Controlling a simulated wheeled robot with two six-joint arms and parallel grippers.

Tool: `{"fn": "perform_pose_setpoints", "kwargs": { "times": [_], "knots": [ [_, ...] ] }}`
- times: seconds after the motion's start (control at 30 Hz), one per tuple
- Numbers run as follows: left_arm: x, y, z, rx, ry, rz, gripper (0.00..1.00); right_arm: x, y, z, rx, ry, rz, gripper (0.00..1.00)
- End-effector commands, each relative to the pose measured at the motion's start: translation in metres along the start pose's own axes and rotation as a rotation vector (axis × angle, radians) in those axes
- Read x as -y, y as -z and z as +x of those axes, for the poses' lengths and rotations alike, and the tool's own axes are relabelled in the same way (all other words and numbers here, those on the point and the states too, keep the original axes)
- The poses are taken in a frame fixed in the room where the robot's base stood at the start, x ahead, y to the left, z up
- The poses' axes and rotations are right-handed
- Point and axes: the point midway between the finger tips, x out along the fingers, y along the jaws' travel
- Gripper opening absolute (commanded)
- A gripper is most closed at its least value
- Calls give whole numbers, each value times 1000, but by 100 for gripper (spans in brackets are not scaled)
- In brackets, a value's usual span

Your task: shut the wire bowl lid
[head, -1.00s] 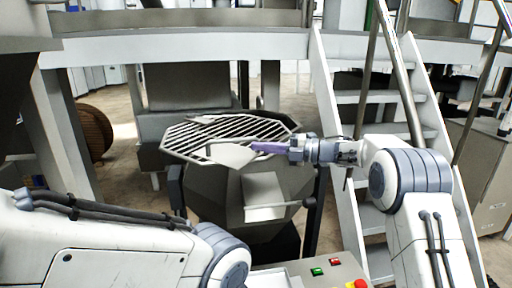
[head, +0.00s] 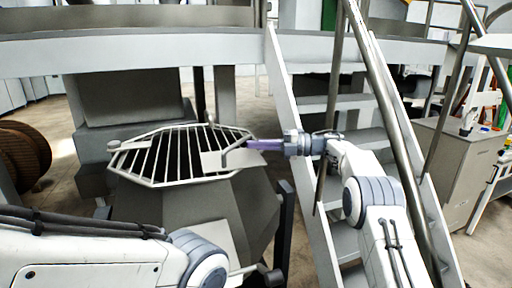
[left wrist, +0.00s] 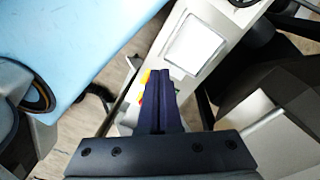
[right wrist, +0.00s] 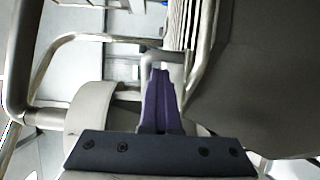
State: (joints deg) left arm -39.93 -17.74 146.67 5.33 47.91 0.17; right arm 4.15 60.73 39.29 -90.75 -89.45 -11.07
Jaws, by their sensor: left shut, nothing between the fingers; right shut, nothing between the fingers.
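The wire bowl lid (head: 180,155), a pale octagonal grid with a solid plate at its right side, lies across the top of the grey metal bowl (head: 225,215) in the head view. I cannot tell whether it sits fully flush. My right gripper (head: 250,145) is shut and empty, its purple fingers pointing left over the lid's right side beside a bent bar. In the right wrist view the fingertips (right wrist: 161,72) are close to a pale bent bar; contact is unclear. My left gripper (left wrist: 160,75) is shut and empty above a panel; it is out of the head view.
A white staircase (head: 335,140) with metal rails stands close behind my right arm. A platform beam (head: 130,55) crosses behind the bowl. A cable reel (head: 25,155) is at far left, a grey cabinet (head: 455,165) at right.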

Motion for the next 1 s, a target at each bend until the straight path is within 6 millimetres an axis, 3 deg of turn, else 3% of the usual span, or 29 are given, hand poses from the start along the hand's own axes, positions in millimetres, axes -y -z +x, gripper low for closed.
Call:
{"fn": "perform_pose_setpoints", "kwargs": {
  "times": [0.6,1.0],
  "knots": [
    [0,0,2,0,0,0,0,0,0,-11,11,-1,-2,0],
    [3,-2,41,0,0,2,0,4,20,-8,-12,-1,-3,0]
  ]
}}
